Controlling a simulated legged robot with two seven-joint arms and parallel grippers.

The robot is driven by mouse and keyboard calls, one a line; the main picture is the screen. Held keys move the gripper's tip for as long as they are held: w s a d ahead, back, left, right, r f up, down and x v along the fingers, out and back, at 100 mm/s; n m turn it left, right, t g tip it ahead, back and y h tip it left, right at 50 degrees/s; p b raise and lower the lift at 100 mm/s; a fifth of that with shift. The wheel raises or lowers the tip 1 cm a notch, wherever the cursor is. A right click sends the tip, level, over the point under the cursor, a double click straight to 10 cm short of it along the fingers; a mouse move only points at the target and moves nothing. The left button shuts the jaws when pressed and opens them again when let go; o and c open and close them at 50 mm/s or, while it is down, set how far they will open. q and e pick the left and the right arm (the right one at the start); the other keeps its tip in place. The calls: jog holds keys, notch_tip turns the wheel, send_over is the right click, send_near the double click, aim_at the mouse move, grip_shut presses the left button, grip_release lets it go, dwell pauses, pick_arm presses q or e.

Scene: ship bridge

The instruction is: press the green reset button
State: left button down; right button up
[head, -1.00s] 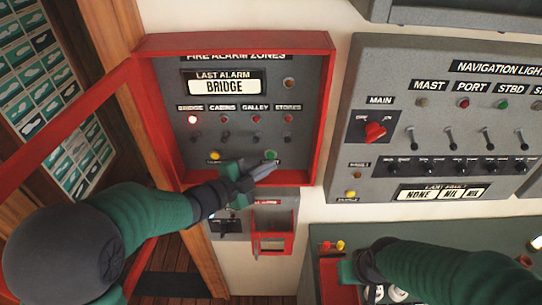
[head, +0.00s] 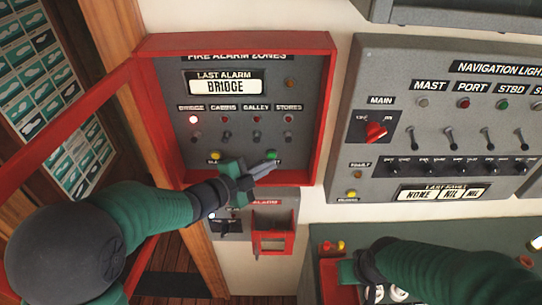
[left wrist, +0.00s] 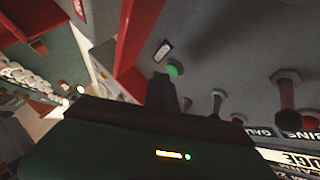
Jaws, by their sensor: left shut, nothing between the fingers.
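The green reset button (head: 271,155) is at the lower right of the grey fire alarm panel (head: 238,140), inside the open red-framed box. My left gripper (head: 270,166) is shut and empty, its fingertips just below the button in the head view. In the left wrist view the green button (left wrist: 173,69) shows just beyond the dark fingers (left wrist: 163,90). I cannot tell whether they touch. The label beside the button is partly hidden by the gripper in the head view. My right gripper (head: 350,271) is low at the right, over the console; its fingers are unclear.
The red box rim (head: 322,125) stands out around the panel. The navigation light panel (head: 350,165) is to the right, and a small red-framed box (head: 272,243) is below.

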pick_arm(q)
jog(key=shift+w+a, duration=0.15)
jog(key=shift+w, duration=0.1)
dwell(0.3)
jog(key=shift+w, duration=0.35)
dwell(0.5)
jog(key=shift+s, duration=0.1)
jog(key=shift+s+d+b, duration=0.2)
jog(key=shift+s+b, duration=0.15)
jog(key=shift+s, duration=0.4)
